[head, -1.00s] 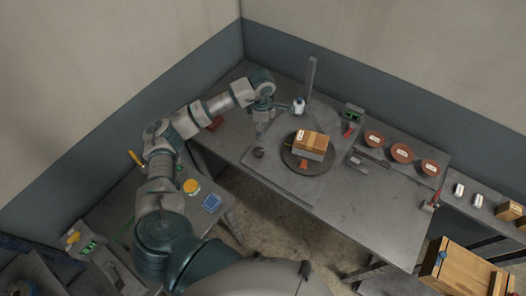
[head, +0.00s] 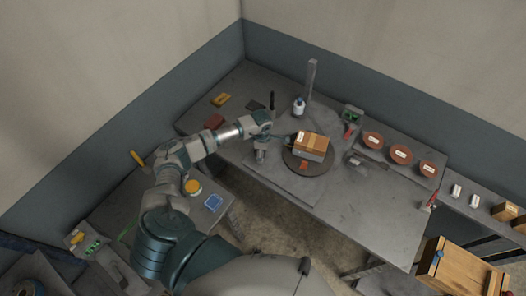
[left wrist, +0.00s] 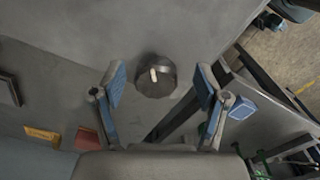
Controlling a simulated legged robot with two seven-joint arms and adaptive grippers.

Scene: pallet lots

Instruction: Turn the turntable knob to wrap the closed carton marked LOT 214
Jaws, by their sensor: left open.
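The carton (head: 312,146) is brown and sits closed on the dark round turntable (head: 297,167) in the head view. Its white label is too small to read. The turntable knob (left wrist: 155,77) is a dark round knob with a pale pointer mark, seen in the left wrist view on the grey table top. My left gripper (left wrist: 160,84) is open, with its blue-padded fingers on either side of the knob, apparently not touching it. In the head view my left gripper (head: 261,157) hides the knob. My right gripper is not in view.
A tall post (head: 311,80) and a white bottle (head: 299,106) stand behind the turntable. A wooden crate (head: 465,270) is at the lower right. The table's front right is clear.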

